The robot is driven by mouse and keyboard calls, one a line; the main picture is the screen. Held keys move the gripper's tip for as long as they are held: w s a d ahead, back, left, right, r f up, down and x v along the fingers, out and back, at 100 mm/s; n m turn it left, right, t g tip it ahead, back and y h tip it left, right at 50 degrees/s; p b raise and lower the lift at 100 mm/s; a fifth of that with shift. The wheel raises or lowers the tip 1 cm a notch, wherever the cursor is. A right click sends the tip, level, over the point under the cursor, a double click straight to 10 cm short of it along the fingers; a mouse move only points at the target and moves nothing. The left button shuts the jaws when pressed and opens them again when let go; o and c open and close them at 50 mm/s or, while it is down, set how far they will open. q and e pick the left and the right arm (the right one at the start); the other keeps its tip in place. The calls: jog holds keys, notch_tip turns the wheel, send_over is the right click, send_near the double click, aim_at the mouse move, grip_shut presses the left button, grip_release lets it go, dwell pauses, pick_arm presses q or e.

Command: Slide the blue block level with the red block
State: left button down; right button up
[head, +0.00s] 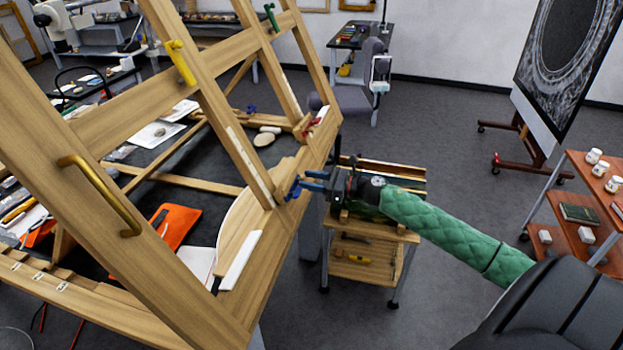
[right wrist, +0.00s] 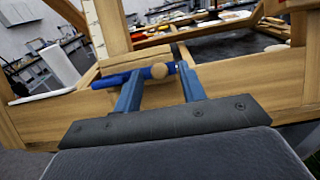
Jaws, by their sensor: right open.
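The blue block (head: 293,188) sits on the right-hand rail of the tilted wooden frame (head: 222,90), at the foot of a slat. The red block (head: 309,128) is farther up the same rail. My right gripper (head: 306,181) is at the blue block, its blue fingers pointing left. In the right wrist view, the open fingers (right wrist: 160,72) stand either side of a round wooden knob on the blue block (right wrist: 108,80). I cannot tell whether either finger touches it. The red block does not show clearly in the wrist view. My left gripper is out of view.
A yellow clamp (head: 180,62), a green clamp (head: 271,17) and a brass handle (head: 100,190) are on the frame. A wooden cart (head: 367,256) stands below my right forearm. A red shelf trolley (head: 588,205) and an easel are at right. Open floor lies between.

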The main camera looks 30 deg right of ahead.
jog(key=shift+c, duration=0.2)
